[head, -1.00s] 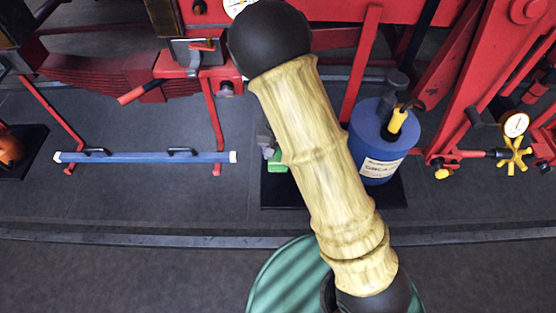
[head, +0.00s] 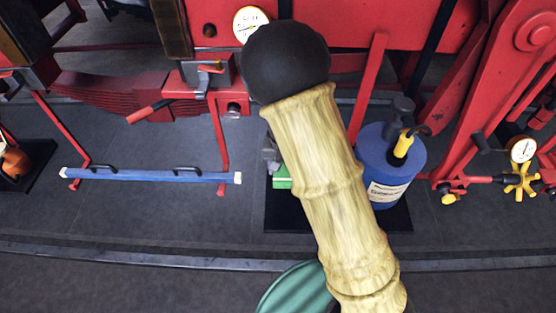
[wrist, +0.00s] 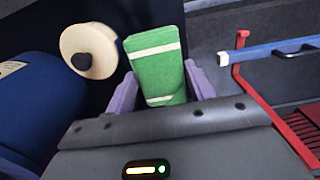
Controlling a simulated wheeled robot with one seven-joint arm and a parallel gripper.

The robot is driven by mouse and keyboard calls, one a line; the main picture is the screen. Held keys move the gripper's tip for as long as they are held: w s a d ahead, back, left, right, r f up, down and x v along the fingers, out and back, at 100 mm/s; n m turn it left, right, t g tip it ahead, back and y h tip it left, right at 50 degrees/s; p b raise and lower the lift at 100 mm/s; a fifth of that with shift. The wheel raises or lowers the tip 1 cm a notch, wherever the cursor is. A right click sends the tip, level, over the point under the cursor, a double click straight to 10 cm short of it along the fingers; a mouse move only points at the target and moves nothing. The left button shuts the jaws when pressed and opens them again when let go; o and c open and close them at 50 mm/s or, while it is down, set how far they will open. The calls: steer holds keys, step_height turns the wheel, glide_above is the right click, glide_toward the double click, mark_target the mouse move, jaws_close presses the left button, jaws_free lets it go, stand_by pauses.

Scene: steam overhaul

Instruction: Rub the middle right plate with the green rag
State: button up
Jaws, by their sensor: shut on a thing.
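The green rag (wrist: 156,68) is a folded green block with white stripes, upright in the wrist view. My gripper (wrist: 158,84) is shut on it, with a purple finger at each side. In the head view my pale, ribbed arm fills the middle and hides most of the gripper. A small green patch (head: 282,178) shows at the arm's left edge; I cannot tell for sure that it is the rag. I cannot make out the middle right plate in either view.
A blue drum (head: 378,155) stands on a black mat (head: 398,218). A blue bar (head: 140,175) lies left, by red legs. Red machinery (head: 350,50) with a gauge (head: 250,22) spans the back. A cream disc (wrist: 85,50) is left of the rag. A green round thing (head: 295,290) is in front.

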steer(key=w+d+r+m, duration=0.1)
steer(key=w+d+m, duration=0.1)
steer(key=d, duration=1.1)
steer(key=shift+w+d+m, duration=0.2)
steer(key=shift+w+m, duration=0.15)
steer(key=shift+m, duration=0.15)
